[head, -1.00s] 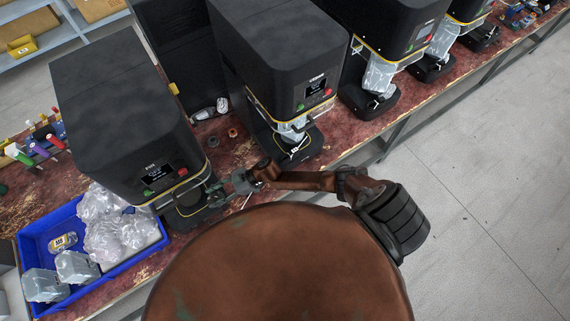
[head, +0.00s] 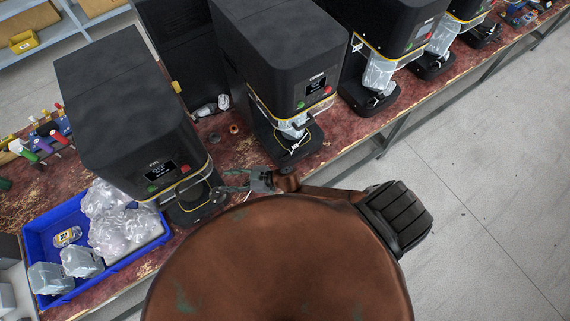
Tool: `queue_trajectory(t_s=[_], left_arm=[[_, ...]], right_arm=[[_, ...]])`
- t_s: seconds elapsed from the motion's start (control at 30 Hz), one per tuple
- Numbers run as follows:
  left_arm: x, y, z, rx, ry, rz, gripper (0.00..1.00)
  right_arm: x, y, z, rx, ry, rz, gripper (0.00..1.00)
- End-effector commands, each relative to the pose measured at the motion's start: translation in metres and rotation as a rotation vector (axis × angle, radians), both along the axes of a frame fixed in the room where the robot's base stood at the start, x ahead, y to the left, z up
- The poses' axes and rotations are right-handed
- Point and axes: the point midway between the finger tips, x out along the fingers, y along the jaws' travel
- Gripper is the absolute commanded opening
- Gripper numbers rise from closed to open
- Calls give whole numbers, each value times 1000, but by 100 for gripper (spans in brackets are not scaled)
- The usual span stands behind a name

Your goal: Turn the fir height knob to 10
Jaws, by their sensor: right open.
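The black seamer at the left (head: 125,110) has a small lit screen (head: 161,172) with a green button and a red button. The label above the screen is too small to read surely as fir. A dark round base (head: 190,212) sits under its head. I cannot make out the height knob or its setting. My right gripper (head: 219,182) is open, its fingers pointing left beside the front right of this seamer, near the base. I see nothing between the fingers. My left gripper is not in view.
A second black seamer (head: 280,55) stands to the right, with more further along the red bench (head: 232,152). A blue tray (head: 38,243) with bags and clear containers lies at the left front. Screwdrivers stand at the far left. Floor is clear at right.

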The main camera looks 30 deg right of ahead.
Motion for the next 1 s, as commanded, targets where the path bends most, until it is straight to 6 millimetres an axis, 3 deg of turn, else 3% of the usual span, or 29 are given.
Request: queue_trajectory(t_s=[0.2, 0.47, 0.73, 1.0], left_arm=[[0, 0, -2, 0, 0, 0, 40], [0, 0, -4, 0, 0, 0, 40], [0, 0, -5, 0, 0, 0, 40], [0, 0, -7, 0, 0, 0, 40]], right_arm=[[23, -28, 19, -19, -21, -202, 40], [33, -75, 29, -69, 12, -420, 40], [24, -126, 29, -132, 91, -594, 40], [-1, -170, 23, -197, 195, -720, 40]])
